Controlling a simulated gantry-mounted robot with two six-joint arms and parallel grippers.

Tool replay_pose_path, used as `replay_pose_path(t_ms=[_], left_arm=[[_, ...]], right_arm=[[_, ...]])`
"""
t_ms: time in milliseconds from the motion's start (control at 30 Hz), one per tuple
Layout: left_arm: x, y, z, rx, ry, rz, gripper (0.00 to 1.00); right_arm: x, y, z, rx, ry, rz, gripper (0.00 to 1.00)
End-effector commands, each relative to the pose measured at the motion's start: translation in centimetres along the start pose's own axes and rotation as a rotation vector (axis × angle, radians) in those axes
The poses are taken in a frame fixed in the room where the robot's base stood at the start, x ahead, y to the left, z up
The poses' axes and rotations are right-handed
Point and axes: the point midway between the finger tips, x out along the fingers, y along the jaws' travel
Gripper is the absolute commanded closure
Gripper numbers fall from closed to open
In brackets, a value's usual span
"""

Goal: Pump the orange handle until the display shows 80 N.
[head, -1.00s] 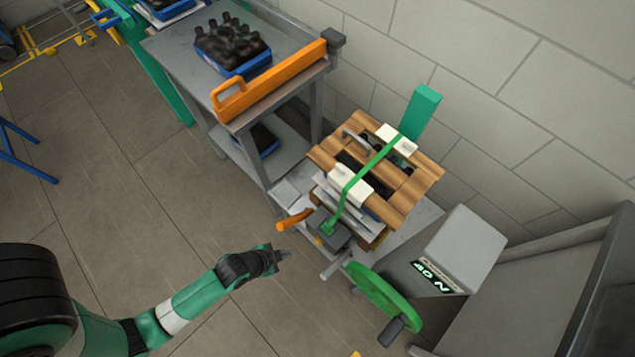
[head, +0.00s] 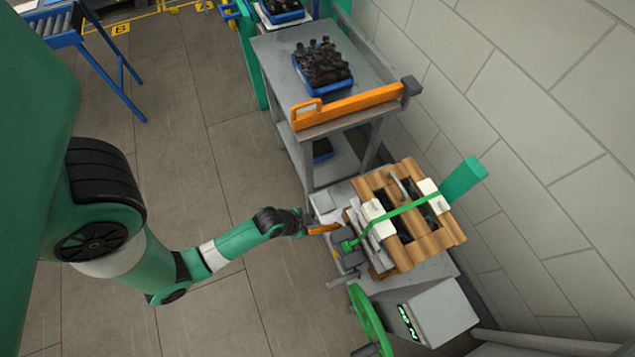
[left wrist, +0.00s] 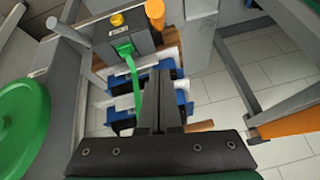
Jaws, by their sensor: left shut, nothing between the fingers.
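The orange handle (head: 324,229) sticks out to the left from the grey tensioner block (head: 353,259) beside the wooden crate. In the left wrist view the orange handle (left wrist: 155,14) is at the top. My left gripper (head: 308,222) is shut and empty, with its fingertips close to the handle's free end in the head view; I cannot tell whether they touch. The shut fingers (left wrist: 166,95) also show in the left wrist view, below the handle. The display (head: 408,322) shows green characters on a grey housing; its digits are too small and slanted to read surely. My right gripper is not in view.
The crate (head: 437,242) is bound with a green strap (head: 400,214). A green handwheel (head: 364,320) stands at the front. Floor left of the bench is clear.

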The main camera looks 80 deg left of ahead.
Motion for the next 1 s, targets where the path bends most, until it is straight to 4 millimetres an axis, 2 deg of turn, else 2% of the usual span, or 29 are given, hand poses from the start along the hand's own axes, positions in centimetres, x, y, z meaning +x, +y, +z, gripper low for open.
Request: replay_pose_path(t_ms=[433, 567, 700, 1000], left_arm=[[9.6, 0.1, 0.2, 0.002, 0.001, 0.000, 1.00], [9.8, 0.0, 2.4, -0.003, -0.004, 0.000, 1.00], [10.0, 0.0, 3.6, 0.000, -0.002, 0.000, 1.00], [10.0, 0.0, 3.9, 0.000, 0.000, 0.000, 1.00]], right_arm=[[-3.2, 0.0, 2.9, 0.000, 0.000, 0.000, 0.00], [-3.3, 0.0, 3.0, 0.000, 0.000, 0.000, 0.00], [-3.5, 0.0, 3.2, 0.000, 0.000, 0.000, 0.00], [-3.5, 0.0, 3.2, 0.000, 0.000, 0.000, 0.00]])
